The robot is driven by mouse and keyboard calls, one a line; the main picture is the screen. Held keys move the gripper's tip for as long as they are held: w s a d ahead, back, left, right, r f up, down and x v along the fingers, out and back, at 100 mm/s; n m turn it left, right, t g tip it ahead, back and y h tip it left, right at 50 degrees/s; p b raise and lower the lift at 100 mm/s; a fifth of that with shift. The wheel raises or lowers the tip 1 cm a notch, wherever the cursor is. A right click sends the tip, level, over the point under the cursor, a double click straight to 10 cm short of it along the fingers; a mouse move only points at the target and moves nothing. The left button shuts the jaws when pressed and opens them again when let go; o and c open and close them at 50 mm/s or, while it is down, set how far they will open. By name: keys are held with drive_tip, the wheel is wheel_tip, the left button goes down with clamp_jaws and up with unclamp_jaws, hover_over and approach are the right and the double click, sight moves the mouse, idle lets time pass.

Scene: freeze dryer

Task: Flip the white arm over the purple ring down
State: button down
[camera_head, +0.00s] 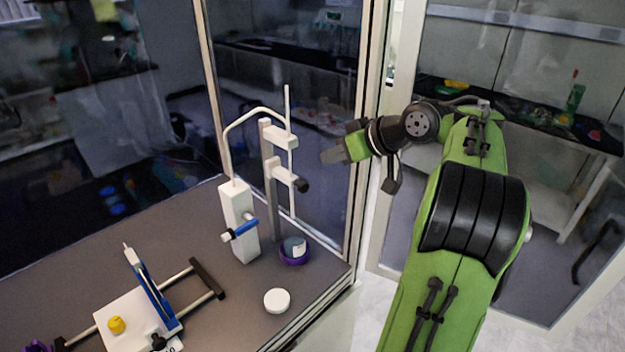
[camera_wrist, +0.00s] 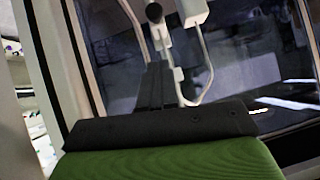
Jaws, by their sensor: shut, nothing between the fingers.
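The purple ring (camera_head: 294,259) sits on the grey bench top around a small round container (camera_head: 293,246), near the bench's right edge. Above it stands a white stand with a vertical rod (camera_head: 289,120). An upper white arm (camera_head: 278,137) and a lower white arm (camera_head: 285,174) with a black knob (camera_head: 302,186) reach toward that rod. My gripper (camera_head: 328,156) is to the right of the stand, shut and empty, apart from the arms. In the wrist view its dark fingers (camera_wrist: 155,86) point toward a white block (camera_wrist: 192,10) and the black knob (camera_wrist: 153,13).
A white round cap (camera_head: 277,301) lies in front. A blue and white device (camera_head: 140,310) is at lower left. A glass panel's frame post (camera_head: 362,130) stands behind my gripper.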

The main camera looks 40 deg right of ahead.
sight(298, 182)
drive_tip(key=w+f, duration=0.1)
drive_tip(key=f, duration=0.1)
drive_tip(key=w+a+f+b, duration=0.1)
drive_tip(key=w+f, duration=0.1)
drive_tip(key=w+a+f, duration=0.1)
drive_tip(key=f, duration=0.2)
drive_tip(key=shift+w+b, duration=0.3)
drive_tip(key=shift+b, duration=0.05)
drive_tip(key=shift+f, duration=0.15)
wheel_tip(298, 182, down, 13)
drive_tip(key=b, duration=1)
drive_tip(key=shift+s+b, duration=0.15)
drive_tip(key=shift+b, duration=0.2)
